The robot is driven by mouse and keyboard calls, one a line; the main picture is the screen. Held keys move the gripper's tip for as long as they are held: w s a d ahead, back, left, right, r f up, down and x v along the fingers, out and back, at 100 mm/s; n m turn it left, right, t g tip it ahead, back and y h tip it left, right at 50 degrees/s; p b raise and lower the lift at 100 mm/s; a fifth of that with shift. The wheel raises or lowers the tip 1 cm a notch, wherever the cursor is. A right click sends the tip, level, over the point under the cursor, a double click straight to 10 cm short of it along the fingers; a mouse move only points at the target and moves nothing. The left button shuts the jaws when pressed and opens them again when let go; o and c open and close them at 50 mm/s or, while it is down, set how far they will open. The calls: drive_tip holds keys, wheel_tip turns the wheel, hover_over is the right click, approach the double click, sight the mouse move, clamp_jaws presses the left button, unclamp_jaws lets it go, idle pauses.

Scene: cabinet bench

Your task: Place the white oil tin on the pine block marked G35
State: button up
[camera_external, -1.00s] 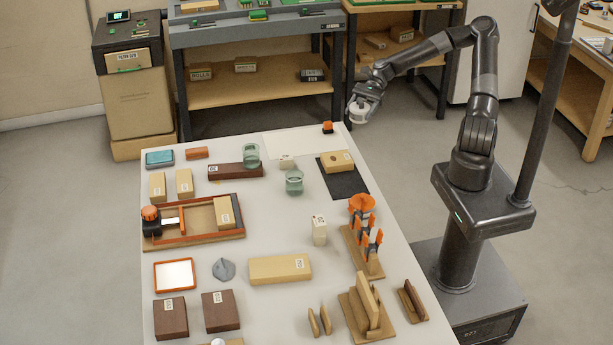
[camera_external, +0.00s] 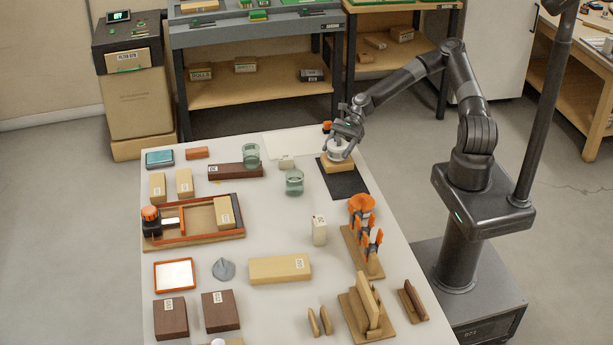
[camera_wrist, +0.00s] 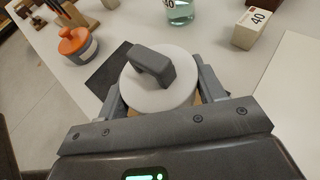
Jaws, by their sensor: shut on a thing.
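My gripper (camera_external: 341,150) is shut on a round white tin (camera_external: 337,153), whose grey bar-shaped top shows in the wrist view. The white tin (camera_wrist: 150,93) sits between the two fingers, upright as far as I can tell. Directly below it is a pine block (camera_external: 338,167) on a black mat. The tin hides most of the block's top, and I cannot read its mark. I cannot tell whether the tin touches the block. A sliver of the block may show beside the tin in the wrist view.
The black mat (camera_external: 348,184) lies at the table's right edge. An orange-topped jar (camera_wrist: 77,46) stands near the mat in the wrist view. A green glass (camera_external: 294,182) and a small block marked 40 (camera_wrist: 251,27) are close by. An orange rack (camera_external: 364,240) stands in front.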

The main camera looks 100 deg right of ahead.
drive_tip(key=shift+f, duration=0.4)
drive_tip(key=o, duration=1.4)
drive_tip(key=shift+f, duration=0.1)
drive_tip(key=v, duration=1.2)
